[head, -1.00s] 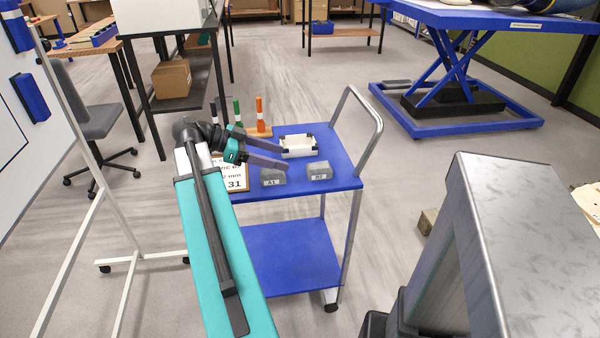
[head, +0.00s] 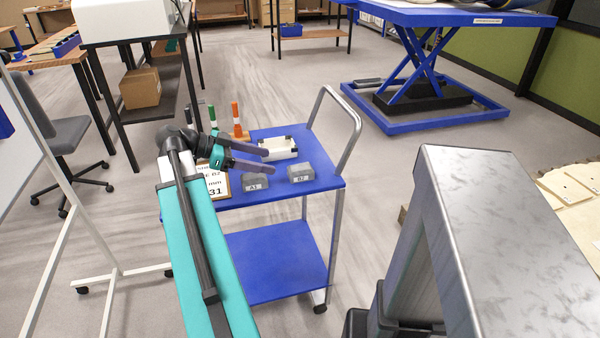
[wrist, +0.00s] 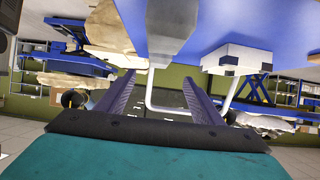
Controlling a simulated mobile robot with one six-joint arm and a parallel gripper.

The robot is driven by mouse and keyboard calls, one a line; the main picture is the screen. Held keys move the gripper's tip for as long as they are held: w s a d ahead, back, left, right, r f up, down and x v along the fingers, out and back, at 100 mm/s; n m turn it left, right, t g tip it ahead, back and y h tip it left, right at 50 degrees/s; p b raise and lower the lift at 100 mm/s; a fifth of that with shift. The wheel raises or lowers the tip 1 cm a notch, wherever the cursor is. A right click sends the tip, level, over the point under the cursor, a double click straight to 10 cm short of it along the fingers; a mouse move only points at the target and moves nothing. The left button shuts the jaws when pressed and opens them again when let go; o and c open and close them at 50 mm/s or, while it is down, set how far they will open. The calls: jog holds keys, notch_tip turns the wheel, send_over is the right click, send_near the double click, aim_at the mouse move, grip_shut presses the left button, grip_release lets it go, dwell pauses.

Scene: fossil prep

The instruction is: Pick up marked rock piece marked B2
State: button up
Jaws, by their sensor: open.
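The marked rock piece B2 (head: 300,173) is a small grey block with a white label on its front. It sits on the blue cart top, right of a similar block marked A1 (head: 255,182). My gripper (head: 271,161) is open and empty, its fingers pointing right. In the head view its tips appear left of B2, above and behind A1; their height over the cart is hard to judge. In the wrist view, the open fingers (wrist: 166,100) frame a gap, and a grey block (wrist: 172,25) shows past them against the blue surface. Its label cannot be read there.
A white tray (head: 280,148) with dark corners lies behind the blocks. The blue lower shelf (head: 275,262) is empty.

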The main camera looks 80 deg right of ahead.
aim_at(295, 167)
jog(key=shift+x, duration=2.95)
jog(key=shift+s, duration=0.1)
jog(key=shift+p+x, duration=0.4)
jog(key=shift+x, duration=2.1)
jog(key=c, duration=1.4)
